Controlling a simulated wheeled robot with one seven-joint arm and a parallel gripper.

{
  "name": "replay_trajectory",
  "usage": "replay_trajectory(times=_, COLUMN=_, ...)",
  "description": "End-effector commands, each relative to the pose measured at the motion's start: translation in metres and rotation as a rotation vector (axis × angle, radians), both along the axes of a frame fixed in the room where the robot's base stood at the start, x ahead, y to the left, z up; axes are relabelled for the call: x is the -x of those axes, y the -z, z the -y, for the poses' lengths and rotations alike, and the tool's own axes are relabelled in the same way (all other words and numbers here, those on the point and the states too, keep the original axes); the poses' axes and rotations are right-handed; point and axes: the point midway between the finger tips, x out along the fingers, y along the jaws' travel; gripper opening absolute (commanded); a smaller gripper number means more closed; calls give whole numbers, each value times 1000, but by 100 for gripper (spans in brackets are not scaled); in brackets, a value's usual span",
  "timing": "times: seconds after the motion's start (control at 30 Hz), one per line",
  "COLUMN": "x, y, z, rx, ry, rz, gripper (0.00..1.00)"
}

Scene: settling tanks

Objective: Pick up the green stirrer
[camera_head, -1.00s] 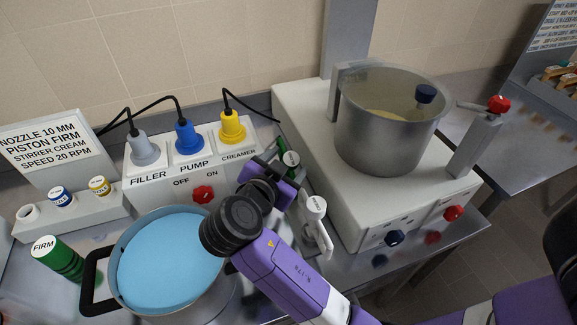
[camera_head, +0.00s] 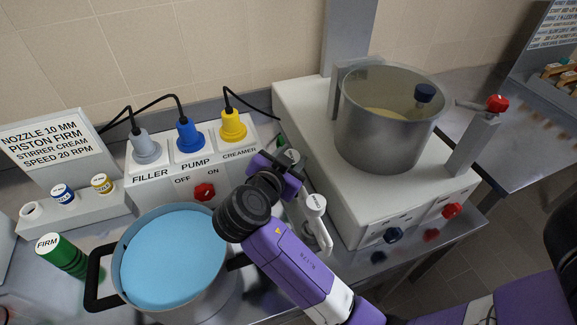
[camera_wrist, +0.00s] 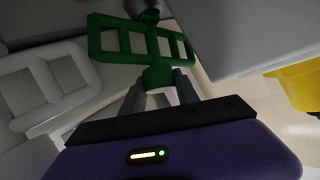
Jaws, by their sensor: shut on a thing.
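The green stirrer (camera_wrist: 140,42) shows in the wrist view as a flat frame with several openings and a short stem. My gripper (camera_wrist: 160,84) is shut on its stem, and the paddle part extends beyond the fingertips. In the head view my gripper (camera_head: 276,168) is between the switch box and the white machine. Only a small green bit of the stirrer (camera_head: 281,140) shows there, the rest hidden by my gripper and arm.
The switch box (camera_head: 150,178) with plugs is left of my gripper. The white machine (camera_head: 375,205) carrying a steel pot (camera_head: 382,135) is at right. A blue-filled pot (camera_head: 200,290) and a green FIRM cylinder (camera_head: 68,258) stand at front left.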

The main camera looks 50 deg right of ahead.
Motion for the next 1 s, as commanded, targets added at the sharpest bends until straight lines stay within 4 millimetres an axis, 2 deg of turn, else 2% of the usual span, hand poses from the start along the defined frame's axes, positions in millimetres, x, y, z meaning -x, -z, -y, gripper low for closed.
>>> replay_trajectory(times=0.27, x=0, y=-2, z=0, rx=0, ry=-1, rz=1, gripper=0)
replay_trajectory(times=0.47, x=-1, y=-15, z=0, rx=0, ry=1, rz=5, gripper=0)
replay_trajectory(times=0.67, x=-1, y=-47, z=0, rx=-1, ry=3, rz=9, gripper=0)
replay_trajectory(times=1.0, x=-1, y=-131, z=0, rx=-3, ry=2, rz=11, gripper=0)
